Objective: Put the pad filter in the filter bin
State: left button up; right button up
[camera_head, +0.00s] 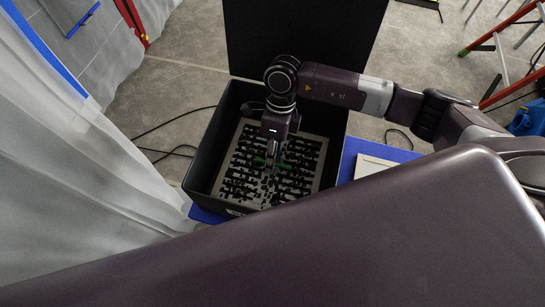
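A black bin (206,150) with its lid (300,38) standing open is at the middle; I take it as the filter bin. Inside it is a pale square panel (245,137) with rows of ragged dark patches, which may be the pad filter. My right gripper (271,170) points down inside the bin's outline, over the panel's middle. A small green strip (260,163) shows beside its fingers. The fingers are small and dark against the pattern, so I cannot tell whether they are open or touch the panel. My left gripper is not in view.
The bin stands on a blue surface (205,215), with a pale flat item (372,165) to its right. Translucent sheeting (80,165) hangs at left. Cables (165,150) lie on the grey floor. A red ladder (490,45) and a blue object (528,120) are at right.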

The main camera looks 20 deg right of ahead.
jog(key=shift+r+p, duration=0.65)
jog(key=shift+p, duration=0.05)
jog(key=b+v, duration=0.3)
jog(key=v, duration=0.8)
jog(key=shift+r, duration=0.3)
